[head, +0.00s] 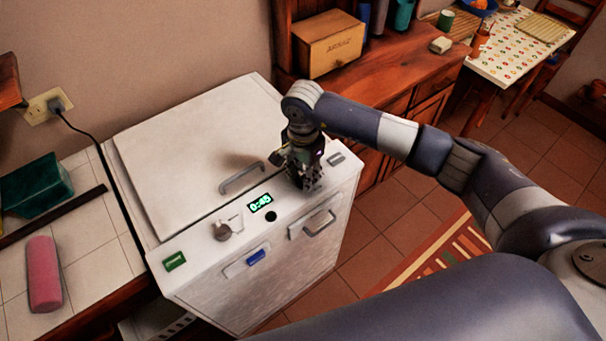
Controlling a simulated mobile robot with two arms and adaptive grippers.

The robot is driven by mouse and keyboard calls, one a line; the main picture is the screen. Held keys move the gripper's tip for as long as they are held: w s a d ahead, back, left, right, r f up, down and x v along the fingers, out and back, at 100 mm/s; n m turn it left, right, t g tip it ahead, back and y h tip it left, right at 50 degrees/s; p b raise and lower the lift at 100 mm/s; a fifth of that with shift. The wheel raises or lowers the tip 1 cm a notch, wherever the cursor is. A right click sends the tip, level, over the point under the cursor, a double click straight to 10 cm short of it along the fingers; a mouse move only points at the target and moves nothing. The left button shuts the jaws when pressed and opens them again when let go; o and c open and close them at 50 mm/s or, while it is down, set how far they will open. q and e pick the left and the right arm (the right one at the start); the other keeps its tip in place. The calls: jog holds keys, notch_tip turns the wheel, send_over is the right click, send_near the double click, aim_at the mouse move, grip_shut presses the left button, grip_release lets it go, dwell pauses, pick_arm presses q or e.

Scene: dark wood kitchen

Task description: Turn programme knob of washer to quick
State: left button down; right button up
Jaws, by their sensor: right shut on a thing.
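The white washer (190,281) stands in the middle of the head view, with its control panel on the top front edge. Its green display (260,203) reads 0:45. My right gripper (306,184) points down at the panel, right of the display, and is shut on what appears to be the programme knob. The fingers hide that knob, so I cannot see its pointer or setting. Another round knob (222,231) sits uncovered left of the display. My left gripper is not in view.
The lid handle (242,178) stands up close behind the panel. A tiled counter with a pink cylinder (43,274) is left. A wooden sideboard (405,70) stands behind at right.

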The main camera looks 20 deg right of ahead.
aim_at(303, 176)
jog(key=m+b, duration=0.5)
jog(key=shift+f, duration=0.2)
jog(key=m+b, duration=0.2)
jog(key=shift+r+m+b, duration=0.1)
jog(key=shift+m+b, duration=0.2)
jog(key=shift+m, duration=0.1)
jog(key=shift+r+m+b, duration=0.1)
jog(key=shift+m+b, duration=0.4)
jog(key=shift+m, duration=0.3)
jog(key=shift+r, duration=0.1)
jog(key=o, duration=1.1)
jog(key=shift+c, duration=0.2)
notch_tip(303, 176, up, 12)
